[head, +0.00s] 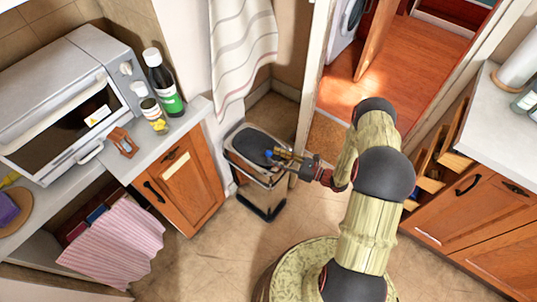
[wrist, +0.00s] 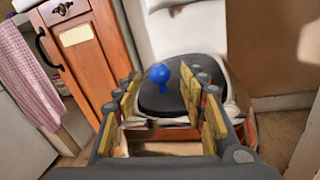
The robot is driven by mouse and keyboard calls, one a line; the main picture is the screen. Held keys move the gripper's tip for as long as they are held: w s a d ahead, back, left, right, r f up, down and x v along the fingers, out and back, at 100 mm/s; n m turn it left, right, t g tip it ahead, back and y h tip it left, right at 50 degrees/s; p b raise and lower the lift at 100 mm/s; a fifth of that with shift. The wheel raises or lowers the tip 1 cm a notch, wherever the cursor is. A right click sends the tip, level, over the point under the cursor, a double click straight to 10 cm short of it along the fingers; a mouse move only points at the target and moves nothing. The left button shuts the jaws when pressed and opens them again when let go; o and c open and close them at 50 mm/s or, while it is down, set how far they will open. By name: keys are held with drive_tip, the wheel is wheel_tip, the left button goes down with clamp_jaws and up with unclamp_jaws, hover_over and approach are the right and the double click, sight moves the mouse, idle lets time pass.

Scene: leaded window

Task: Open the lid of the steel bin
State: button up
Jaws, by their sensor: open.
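The steel bin (head: 262,190) stands on the floor between the left cabinet and the doorway. Its dark grey rounded lid (head: 250,143) lies down on the bin and also shows in the wrist view (wrist: 178,97). A small blue ball-like piece shows at the lid in the wrist view (wrist: 160,73); I cannot tell whether it is fixed to it. My gripper (head: 273,154) is open at the bin's right front, with its fingertips over or beside the lid. In the wrist view my gripper (wrist: 165,88) has its fingers apart with the lid beyond and between them. Contact is unclear.
A wooden cabinet (head: 180,185) stands left of the bin, under a counter with a toaster oven (head: 70,105) and bottles (head: 163,85). A striped towel (head: 240,50) hangs behind the bin. The doorway (head: 410,60) is at the back right. Floor in front is clear.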

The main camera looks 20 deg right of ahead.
sight(269, 153)
drive_tip(key=shift+b+x, duration=0.3)
drive_tip(key=shift+x, duration=1.7)
clamp_jaws()
